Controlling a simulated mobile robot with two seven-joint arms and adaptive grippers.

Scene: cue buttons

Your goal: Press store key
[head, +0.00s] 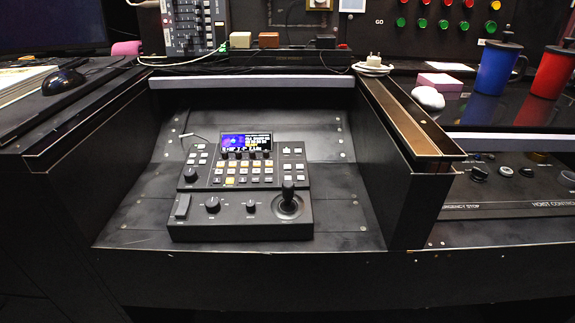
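A black control panel (243,215) sits in a recessed bay of the dark console. It has a small lit screen (246,143) at its top and rows of small white and yellow keys (243,175) below it. A joystick (288,201) stands at its lower right, with round knobs and a lever at its lower left. The key labels are too small to read, so I cannot tell which one is the store key. Neither of my grippers shows in the head view.
Raised walls flank the bay, with a brown-topped ledge (405,122) on the right. A coiled white cable (373,66), a pink block (440,82), a blue mug (494,69) and a red mug (553,73) stand right. A black mouse (64,80) lies left. The space above the panel is clear.

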